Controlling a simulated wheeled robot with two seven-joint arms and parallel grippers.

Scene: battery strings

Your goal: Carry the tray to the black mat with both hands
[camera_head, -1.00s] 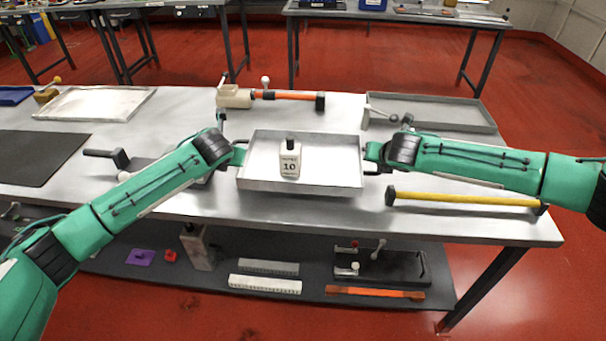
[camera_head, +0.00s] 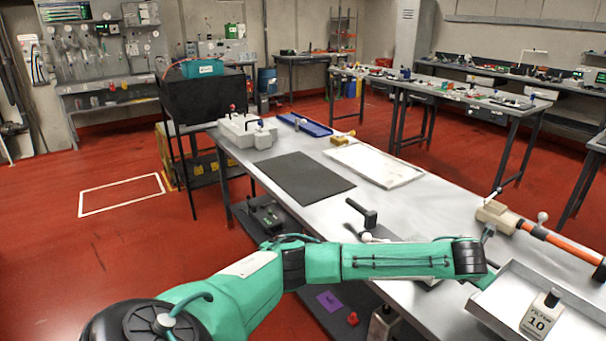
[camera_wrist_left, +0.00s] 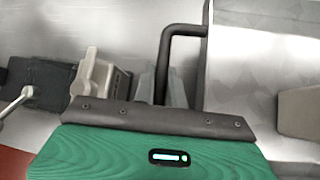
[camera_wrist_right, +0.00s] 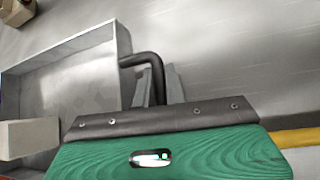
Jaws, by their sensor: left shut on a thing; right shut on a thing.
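The grey metal tray (camera_head: 488,306) is at the lower right of the head view, partly cut off by the frame edge. A white block marked 10 with a black top (camera_head: 541,316) stands upright in it. My left gripper (camera_head: 487,279) is at the tray's left side; in the left wrist view it is shut on the tray's black handle (camera_wrist_left: 168,62). In the right wrist view my right gripper (camera_wrist_right: 158,95) is shut on the opposite black handle (camera_wrist_right: 150,62). My right arm is outside the head view. The black mat (camera_head: 303,178) lies bare on the table's far left part.
A shallow pale tray (camera_head: 374,164) and a blue tray (camera_head: 304,124) lie beyond the mat. A white fixture (camera_head: 246,131) stands at the table's far end. A black-handled clamp (camera_head: 362,213) sits between the mat and the held tray. An orange bar tool (camera_head: 560,242) lies behind the tray.

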